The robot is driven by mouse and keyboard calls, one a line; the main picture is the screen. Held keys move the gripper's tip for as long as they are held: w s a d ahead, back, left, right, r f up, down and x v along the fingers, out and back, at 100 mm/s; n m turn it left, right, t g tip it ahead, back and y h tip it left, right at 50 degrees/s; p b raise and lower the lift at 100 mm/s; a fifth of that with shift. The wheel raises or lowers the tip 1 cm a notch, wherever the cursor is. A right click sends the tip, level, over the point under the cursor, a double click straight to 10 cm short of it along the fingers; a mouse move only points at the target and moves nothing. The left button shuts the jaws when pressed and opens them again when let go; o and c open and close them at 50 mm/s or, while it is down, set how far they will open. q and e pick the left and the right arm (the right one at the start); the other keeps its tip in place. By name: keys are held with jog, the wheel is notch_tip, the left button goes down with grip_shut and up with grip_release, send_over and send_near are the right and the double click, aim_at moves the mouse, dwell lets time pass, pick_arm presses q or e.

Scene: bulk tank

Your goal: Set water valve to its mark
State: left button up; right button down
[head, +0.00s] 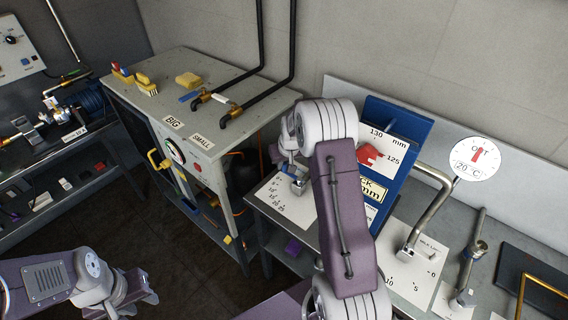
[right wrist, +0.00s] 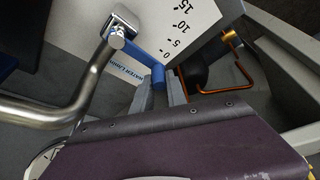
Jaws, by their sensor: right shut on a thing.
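The water valve's blue lever (right wrist: 143,50) shows in the right wrist view, running from a metal pipe fitting (right wrist: 122,25) toward the 0 end of a printed scale. Its white scale plate (right wrist: 85,32) is lettered for water and reads 0, 5, 10, 15. In the head view the plate (head: 299,213) lies partly behind my right arm. My right gripper (right wrist: 168,90) is shut on the lever's free end; it also shows in the head view (head: 296,180), mostly hidden by the arm. My left gripper (head: 138,297) is low at the left, away from the valve; its jaw opening is unclear.
A blue panel (head: 405,128) stands behind my right arm. A milk-line scale plate (head: 425,280) with a bent pipe (head: 437,190) and a dial (head: 475,158) are to the right. A grey cabinet (head: 235,75) with brushes and black pipes stands to the left.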

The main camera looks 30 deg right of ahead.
dwell(0.8)
jog(key=shift+s+a+f+n+b, duration=0.1)
jog(key=shift+a+n+b, duration=0.1)
jog(key=shift+n+b, duration=0.45)
jog(key=a+n+y+b, duration=0.1)
jog(key=n+b, duration=0.1)
jog(key=b, duration=0.1)
jog(key=s+a+n+y+b, duration=0.1)
jog(key=b, duration=0.2)
jog(key=shift+s+f+n, duration=0.15)
jog(key=shift+s+n, duration=0.05)
jog(key=shift+n, duration=0.15)
jog(key=n+b, duration=0.1)
jog(key=s+a+n, duration=0.1)
jog(key=shift+s+r+n+y+b, duration=0.1)
jog(key=shift+r+n+y+b, duration=0.1)
jog(key=shift+n+y+b, duration=0.15)
jog(key=shift+s+a+r+n+g+y+b, duration=0.15)
jog(key=shift+s+n+g+y+b, duration=0.2)
jog(key=shift+n, duration=0.3)
jog(key=shift+s+a+n+g+y+b, duration=0.15)
jog(key=shift+s+n+b, duration=0.25)
jog(key=shift+n, duration=0.2)
jog(key=c, duration=1.3)
grip_release()
jog(key=shift+s, duration=0.1)
jog(key=shift+s+d, duration=0.1)
jog(key=shift+s, duration=0.05)
